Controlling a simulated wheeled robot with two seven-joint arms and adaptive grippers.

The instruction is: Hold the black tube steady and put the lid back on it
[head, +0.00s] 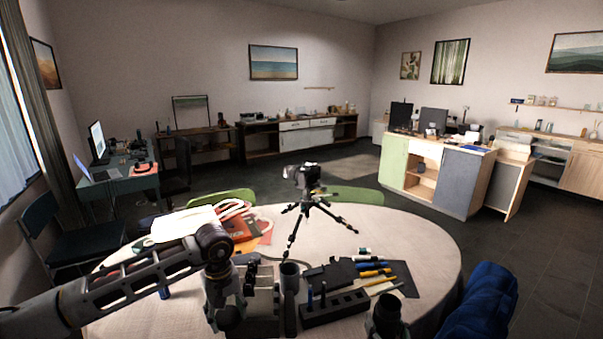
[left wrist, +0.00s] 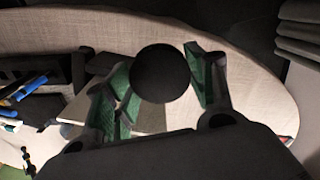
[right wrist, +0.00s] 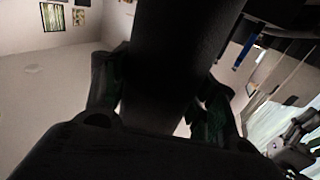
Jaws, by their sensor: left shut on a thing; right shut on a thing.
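The black tube (right wrist: 170,45) fills the middle of the right wrist view, between the dark fingers of my right gripper (right wrist: 160,85), which is shut on it. In the head view the tube (head: 388,305) stands at the near table edge with its round top end facing up. The black lid (left wrist: 160,73) shows as a round disc in the left wrist view. My left gripper (left wrist: 158,82) is shut on it with its green-padded fingers on either side. In the head view the left gripper is left of the pen block, apart from the tube, and the lid is hard to make out.
A dark pen block (head: 335,309) stands between my left gripper and the tube. Several markers (head: 374,272) lie behind it on a dark mat. A small tripod (head: 297,215) stands at the back of the round table (head: 420,240). The table's right side is mostly clear.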

